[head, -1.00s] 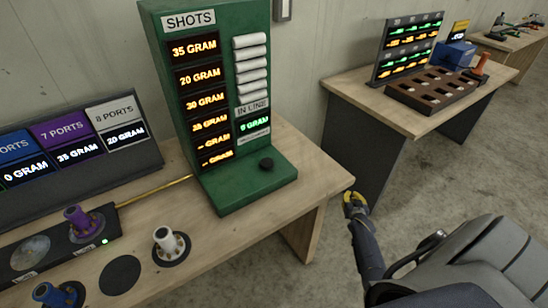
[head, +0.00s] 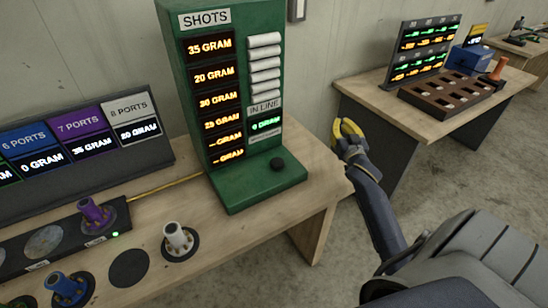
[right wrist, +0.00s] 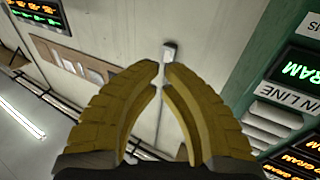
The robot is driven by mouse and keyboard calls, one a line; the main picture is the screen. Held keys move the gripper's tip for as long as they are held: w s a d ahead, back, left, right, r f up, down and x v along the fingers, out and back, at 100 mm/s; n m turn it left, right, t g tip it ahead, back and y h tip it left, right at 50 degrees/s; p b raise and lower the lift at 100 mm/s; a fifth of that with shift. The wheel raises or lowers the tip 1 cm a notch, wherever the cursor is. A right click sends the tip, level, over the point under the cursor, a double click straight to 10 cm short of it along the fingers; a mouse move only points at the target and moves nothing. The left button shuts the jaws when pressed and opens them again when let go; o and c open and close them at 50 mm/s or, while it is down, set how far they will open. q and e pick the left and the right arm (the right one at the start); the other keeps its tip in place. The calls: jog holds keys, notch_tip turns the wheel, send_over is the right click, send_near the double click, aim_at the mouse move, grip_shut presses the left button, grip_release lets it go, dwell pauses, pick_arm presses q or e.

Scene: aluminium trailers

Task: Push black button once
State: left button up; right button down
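The black button (head: 277,165) is a small round knob on the base of the green SHOTS box (head: 240,195) in the head view. The box stands on the wooden table at the left. My right gripper (head: 346,129), with yellow fingers, is right of the box and above the gap between tables. It is apart from the button. In the right wrist view its fingers (right wrist: 161,66) have a narrow gap at the tips and nothing between them. The button does not show there. My left gripper is not in view.
White, purple and blue ported pegs (head: 177,238) stand on the left table, near a dark display panel (head: 85,140). A second table (head: 430,124) at the back right holds a screen and a brown tray (head: 452,96). Open floor lies right of my right arm.

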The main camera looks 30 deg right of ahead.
jog(key=s+a+f+n+y, duration=0.1)
jog(key=a+y, duration=0.3)
jog(key=a, duration=0.7)
jog(key=s+a+f+n+g+y, duration=0.1)
jog(key=s+a+n+y, duration=0.2)
jog(key=a, duration=0.9)
jog(key=shift+s+n+y, duration=0.4)
jog(key=shift+n+y, duration=0.3)
jog(key=shift+w+f, duration=0.1)
send_over(278, 164)
notch_tip(278, 164, down, 2)
jog(key=shift+w+d+f, duration=0.1)
jog(key=shift+w, duration=0.05)
notch_tip(278, 164, down, 2)
jog(key=shift+f, duration=0.95)
